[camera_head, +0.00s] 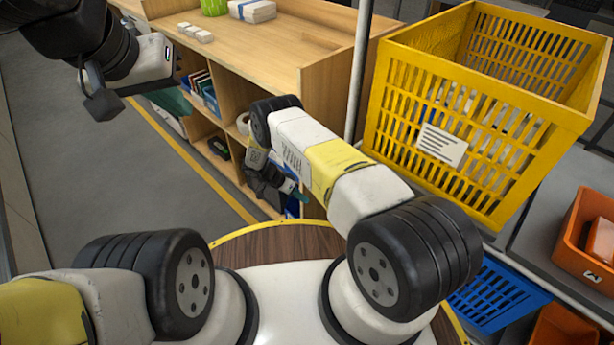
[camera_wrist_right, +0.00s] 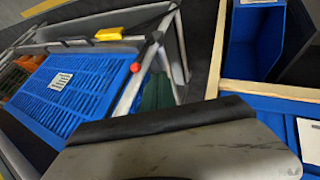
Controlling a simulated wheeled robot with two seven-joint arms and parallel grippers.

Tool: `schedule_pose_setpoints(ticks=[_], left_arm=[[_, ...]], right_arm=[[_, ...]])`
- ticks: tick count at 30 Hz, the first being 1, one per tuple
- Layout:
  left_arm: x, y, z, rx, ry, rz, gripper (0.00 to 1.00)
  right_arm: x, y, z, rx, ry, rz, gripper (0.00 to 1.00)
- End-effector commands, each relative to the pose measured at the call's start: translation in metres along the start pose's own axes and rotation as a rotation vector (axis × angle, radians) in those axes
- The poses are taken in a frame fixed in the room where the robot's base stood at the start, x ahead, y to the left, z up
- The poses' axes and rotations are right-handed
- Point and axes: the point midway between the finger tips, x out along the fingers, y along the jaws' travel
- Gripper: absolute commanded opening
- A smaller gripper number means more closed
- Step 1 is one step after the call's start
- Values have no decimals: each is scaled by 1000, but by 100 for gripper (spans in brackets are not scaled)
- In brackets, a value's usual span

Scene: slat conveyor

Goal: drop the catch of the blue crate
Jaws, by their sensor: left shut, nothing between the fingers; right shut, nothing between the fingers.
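The blue crate (camera_head: 497,293) sits low at the lower right of the head view, below the yellow crate and partly hidden by my right arm. In the right wrist view the blue crate (camera_wrist_right: 75,92) shows its slatted side and a white label. A red knob (camera_wrist_right: 135,67) is on a metal bar beside its edge; I cannot tell whether it is the catch. My right gripper (camera_head: 284,190) is shut and empty beside the wooden shelf, apart from the crate. My left gripper (camera_head: 101,104) is shut and empty at the upper left, above the floor.
A wooden shelf unit (camera_head: 320,60) stands ahead. An orange bin (camera_head: 580,240) is at the far right. A yellow piece (camera_wrist_right: 108,34) lies on the metal frame. Open floor (camera_head: 75,190) is at the left.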

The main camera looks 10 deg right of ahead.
Motion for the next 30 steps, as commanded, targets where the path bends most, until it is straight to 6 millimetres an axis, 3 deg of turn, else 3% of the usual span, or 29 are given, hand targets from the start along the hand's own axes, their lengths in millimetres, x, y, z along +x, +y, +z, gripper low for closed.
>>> schedule_pose_setpoints(ticks=[14,21,30], left_arm=[[0,0,0,0,0,0,0],[0,0,0,0,0,0,0],[0,0,0,0,0,0,0]], right_arm=[[90,1,1,2,-3,2,0],[98,25,-2,-1,-1,3,0],[102,37,-3,0,0,0,0]])
